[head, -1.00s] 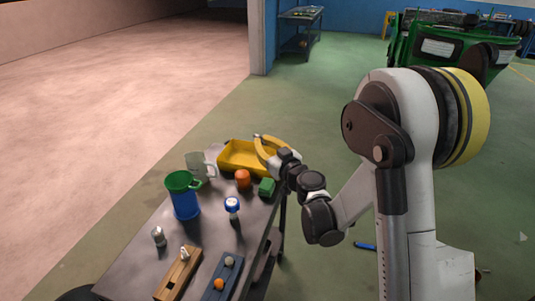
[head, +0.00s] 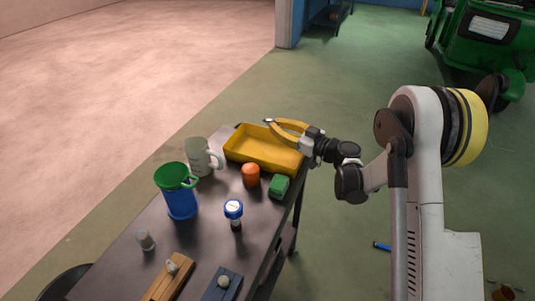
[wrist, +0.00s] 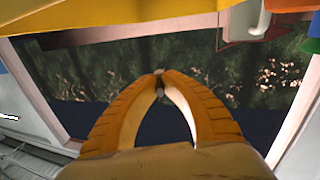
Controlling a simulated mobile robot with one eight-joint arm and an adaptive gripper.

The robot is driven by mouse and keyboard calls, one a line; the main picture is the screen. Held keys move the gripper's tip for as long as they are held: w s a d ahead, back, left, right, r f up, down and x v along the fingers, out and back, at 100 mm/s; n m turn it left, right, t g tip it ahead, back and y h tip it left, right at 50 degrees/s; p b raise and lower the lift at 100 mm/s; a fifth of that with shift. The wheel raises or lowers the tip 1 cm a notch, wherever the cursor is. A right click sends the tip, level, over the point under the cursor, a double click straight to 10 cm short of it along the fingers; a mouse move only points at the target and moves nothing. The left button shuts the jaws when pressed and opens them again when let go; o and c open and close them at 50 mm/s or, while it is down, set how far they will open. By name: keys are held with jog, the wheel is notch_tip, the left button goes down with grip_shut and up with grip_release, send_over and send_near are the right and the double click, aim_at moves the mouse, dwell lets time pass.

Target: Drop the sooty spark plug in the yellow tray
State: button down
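The yellow tray (head: 262,165) sits at the far end of the dark table in the head view; its edge also shows along the top of the wrist view (wrist: 130,12). My gripper (head: 268,122) has yellow fingers, held above the tray's far rim. In the wrist view its fingertips (wrist: 159,82) meet around a small grey thing, which looks like the sooty spark plug (wrist: 160,92). It is mostly hidden by the fingers, so soot on it cannot be made out. The visible inside of the tray looks empty.
Near the tray stand a pale mug (head: 200,157), an orange piece (head: 251,175) and a green block (head: 279,187). Closer are a blue cup with green rim (head: 180,197), a blue-capped item (head: 234,210), a small grey cylinder (head: 145,240), a wooden block (head: 165,285) and a blue block (head: 222,288).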

notch_tip(320, 180, down, 2)
jog(key=shift+f+b, duration=0.2)
jog(key=shift+b, duration=0.25)
jog(key=c, duration=1.5)
grip_release()
jog(key=shift+r, duration=0.1)
jog(key=shift+c, duration=0.2)
jog(key=v, duration=1.2)
